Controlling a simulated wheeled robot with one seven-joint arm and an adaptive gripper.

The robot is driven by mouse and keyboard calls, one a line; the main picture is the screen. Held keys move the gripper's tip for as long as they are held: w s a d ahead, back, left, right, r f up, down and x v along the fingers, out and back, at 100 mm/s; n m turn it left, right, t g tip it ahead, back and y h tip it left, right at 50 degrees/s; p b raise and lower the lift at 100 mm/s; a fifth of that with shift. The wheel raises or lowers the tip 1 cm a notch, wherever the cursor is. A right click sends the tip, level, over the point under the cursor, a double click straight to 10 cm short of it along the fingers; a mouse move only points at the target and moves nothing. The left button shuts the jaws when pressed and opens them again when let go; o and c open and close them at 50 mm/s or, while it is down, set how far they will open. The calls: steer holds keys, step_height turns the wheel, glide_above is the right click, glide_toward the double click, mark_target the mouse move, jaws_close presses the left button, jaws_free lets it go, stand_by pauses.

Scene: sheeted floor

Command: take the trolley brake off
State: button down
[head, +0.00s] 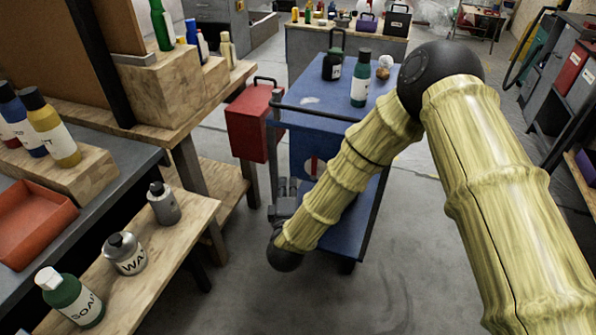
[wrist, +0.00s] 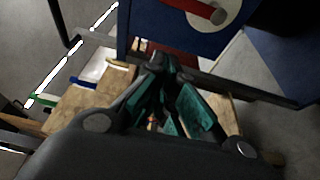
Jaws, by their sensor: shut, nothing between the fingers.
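The blue trolley (head: 300,120) stands in the middle of the head view. A pale disc with a red lever, the brake (head: 313,166), is on its blue front panel, partly behind my arm. In the wrist view the red lever (wrist: 190,6) lies across the pale disc (wrist: 232,8) at the top edge, partly cut off. My gripper (wrist: 160,64) is shut and empty, its dark fingers with teal pads together below the panel in that picture. In the head view my gripper (head: 286,189) is left of and slightly lower than the brake, apart from it.
A green bottle (head: 360,78) and a dark container (head: 333,66) stand on the trolley top. A wooden bench with bottles (head: 125,255) is at the left. The floor (head: 420,250) right of the trolley is clear.

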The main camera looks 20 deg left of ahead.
mark_target(316, 165)
steer(key=w+d+p, duration=0.1)
steer(key=w, duration=0.8)
stand_by(0.5)
steer(key=shift+w+d, duration=0.1)
stand_by(0.4)
